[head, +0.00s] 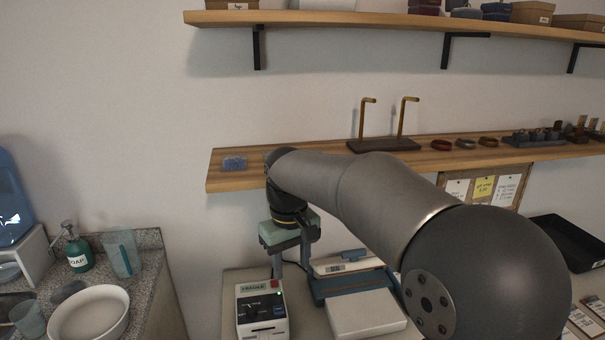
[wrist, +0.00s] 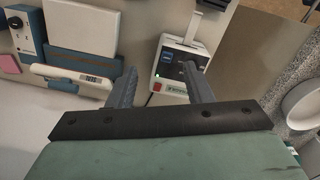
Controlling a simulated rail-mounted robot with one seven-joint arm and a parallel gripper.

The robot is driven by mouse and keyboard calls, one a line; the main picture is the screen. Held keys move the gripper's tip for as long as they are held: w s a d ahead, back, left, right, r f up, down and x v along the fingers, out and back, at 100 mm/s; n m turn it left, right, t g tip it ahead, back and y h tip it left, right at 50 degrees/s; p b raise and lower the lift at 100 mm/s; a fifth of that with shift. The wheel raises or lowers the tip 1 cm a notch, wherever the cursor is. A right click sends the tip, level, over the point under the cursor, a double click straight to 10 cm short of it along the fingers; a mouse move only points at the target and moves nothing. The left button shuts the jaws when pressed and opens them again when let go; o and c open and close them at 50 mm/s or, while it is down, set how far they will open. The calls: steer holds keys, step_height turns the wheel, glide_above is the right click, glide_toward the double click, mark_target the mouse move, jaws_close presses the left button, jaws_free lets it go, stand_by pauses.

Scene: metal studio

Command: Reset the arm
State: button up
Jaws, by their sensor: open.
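My gripper (head: 291,262) hangs at the end of my arm, pointing down over the workbench. Its green-topped body and grey fingers show in the head view. In the wrist view my gripper (wrist: 160,72) has its two fingers spread wide with nothing held between them. Beyond the fingertips lies a small white device (wrist: 170,62) with a black front, a green light and a red part. In the head view this device (head: 246,329) stands below and slightly left of the gripper. Whether the fingers have any contact with it is not clear, but they look apart from it.
A blue-and-white machine (head: 365,310) stands right of the device. A wall shelf (head: 225,181) with a blue item (head: 235,164) and a brass-posted stand (head: 384,146) is close behind my arm. A sink counter (head: 150,262) with a white bowl (head: 90,314) is left. A black tray (head: 568,243) is right.

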steer(key=s+d+f+m, duration=0.3)
steer(key=s+d+f, duration=0.2)
steer(key=s+d, duration=0.5)
steer(key=s+d+f+m, duration=0.3)
steer(key=s+d+f, duration=0.1)
steer(key=s+d, duration=0.6)
steer(key=s, duration=0.3)
steer(key=shift+d+f+m, duration=0.25)
steer(key=shift+f+m, duration=0.1)
steer(key=shift+m, duration=0.05)
